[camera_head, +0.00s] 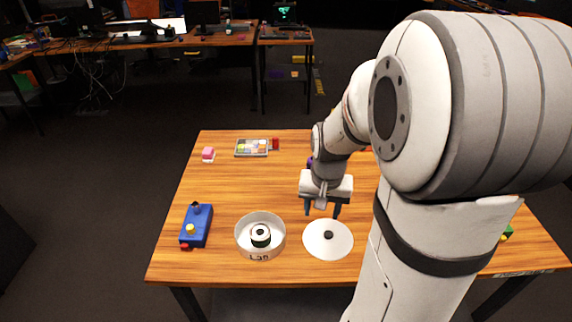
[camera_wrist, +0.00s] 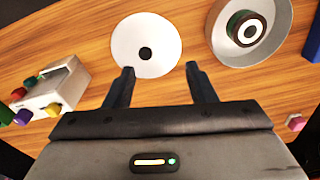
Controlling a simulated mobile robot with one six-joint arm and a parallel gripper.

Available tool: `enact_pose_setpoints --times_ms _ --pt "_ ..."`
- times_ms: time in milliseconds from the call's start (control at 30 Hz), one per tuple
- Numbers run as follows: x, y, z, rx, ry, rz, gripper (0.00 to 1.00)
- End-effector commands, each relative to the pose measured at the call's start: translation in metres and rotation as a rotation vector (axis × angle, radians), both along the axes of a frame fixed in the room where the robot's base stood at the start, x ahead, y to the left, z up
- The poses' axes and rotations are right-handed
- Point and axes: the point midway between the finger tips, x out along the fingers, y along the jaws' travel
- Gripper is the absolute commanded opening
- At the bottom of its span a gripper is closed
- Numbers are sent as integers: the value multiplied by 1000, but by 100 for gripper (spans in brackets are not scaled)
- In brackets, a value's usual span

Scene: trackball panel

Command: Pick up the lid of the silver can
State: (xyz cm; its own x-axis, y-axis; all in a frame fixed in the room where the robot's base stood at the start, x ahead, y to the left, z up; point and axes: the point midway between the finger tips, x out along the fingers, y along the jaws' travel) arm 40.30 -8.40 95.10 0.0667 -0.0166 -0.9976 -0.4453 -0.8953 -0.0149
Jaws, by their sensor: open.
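The lid (camera_head: 318,240) is a flat white disc with a dark round knob (camera_head: 328,235) at its middle. It lies on the wooden table, just right of the silver can (camera_head: 243,247). The can is round and open at the top, with a dark green ringed thing (camera_head: 260,240) inside. In the wrist view the lid (camera_wrist: 165,35) is ahead of the fingers and the can (camera_wrist: 278,40) is at upper right. My gripper (camera_head: 322,215) is open and empty, its fingers pointing down behind the lid. In the wrist view my gripper (camera_wrist: 160,75) has its fingers apart, with nothing between them.
A blue box (camera_head: 199,222) with a yellow knob and red part stands left of the can. A grey box with coloured knobs (camera_wrist: 52,88) stands left in the wrist view.

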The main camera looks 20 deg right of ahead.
Motion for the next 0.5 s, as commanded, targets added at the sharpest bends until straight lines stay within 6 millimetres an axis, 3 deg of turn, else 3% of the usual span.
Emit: enact_pose_setpoints --times_ms 200,500 --pt "21 -37 -45 19 56 -164 51" --pt "26 -46 -77 24 70 -211 51"
